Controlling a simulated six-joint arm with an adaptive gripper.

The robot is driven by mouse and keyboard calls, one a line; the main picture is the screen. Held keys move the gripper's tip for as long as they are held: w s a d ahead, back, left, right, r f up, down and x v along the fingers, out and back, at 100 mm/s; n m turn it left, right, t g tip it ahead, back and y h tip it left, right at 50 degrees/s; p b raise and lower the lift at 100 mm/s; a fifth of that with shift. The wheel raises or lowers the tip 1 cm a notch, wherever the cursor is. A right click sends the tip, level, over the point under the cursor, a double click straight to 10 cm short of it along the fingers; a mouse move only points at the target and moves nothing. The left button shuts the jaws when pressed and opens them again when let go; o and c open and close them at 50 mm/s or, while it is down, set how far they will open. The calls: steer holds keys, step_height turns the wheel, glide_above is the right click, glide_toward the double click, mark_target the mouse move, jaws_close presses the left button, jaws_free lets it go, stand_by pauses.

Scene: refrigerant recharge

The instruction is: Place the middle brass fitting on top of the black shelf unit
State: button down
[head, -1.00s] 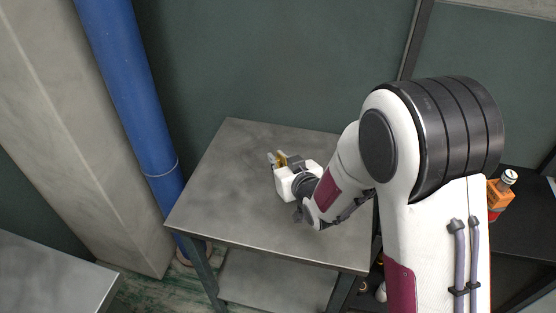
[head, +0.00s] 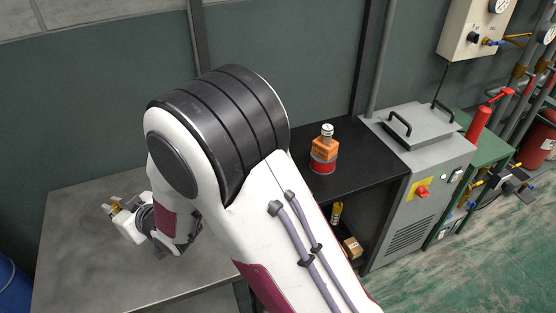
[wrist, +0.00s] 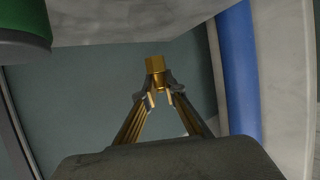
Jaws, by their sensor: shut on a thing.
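My gripper (head: 116,207) is over the grey metal table at the left of the head view. In the wrist view my gripper (wrist: 160,97) is shut on a brass fitting (wrist: 155,65), which sticks out beyond the fingertips. In the head view the fitting is small and partly hidden by the fingers. The black shelf unit (head: 372,168) stands right of the table, with part of its top hidden by my arm. An orange-and-red container with a white cap (head: 323,150) stands on its top.
The grey table (head: 75,265) has bare room around my gripper. Lower in the shelf unit are a yellow bottle (head: 336,213) and a cardboard box (head: 352,248). A grey machine (head: 425,150) with a lidded top adjoins the unit on the right.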

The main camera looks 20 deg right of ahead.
step_height(320, 180, up, 2)
steer(key=shift+w+d+r, duration=0.2)
steer(key=shift+w+r, duration=0.1)
steer(key=shift+r, duration=0.4)
steer(key=w+d+r+m+t+h, duration=0.15)
steer(key=w+d+m+h, duration=0.4)
steer(key=w+d, duration=0.75)
steer(key=w+d+r+m+t+h, duration=0.1)
steer(key=w+d+r+m+h, duration=0.25)
steer(key=w+d+h, duration=0.95)
steer(key=s+d+f+m+g, duration=0.1)
steer(key=d+f+m+g, duration=0.15)
steer(key=d, duration=1.05)
steer(key=s+d+f+m+g, duration=0.1)
steer(key=d+m, duration=0.3)
steer(key=d, duration=0.9)
steer(key=s+d+f+m+g, duration=0.2)
steer(key=d+m, duration=0.1)
steer(key=d, duration=1)
step_height(320, 180, down, 6)
steer(key=shift+w+f, duration=0.2)
steer(key=shift+f, duration=0.05)
steer(key=shift+f+n+h, duration=0.1)
steer(key=shift+n+h, duration=0.15)
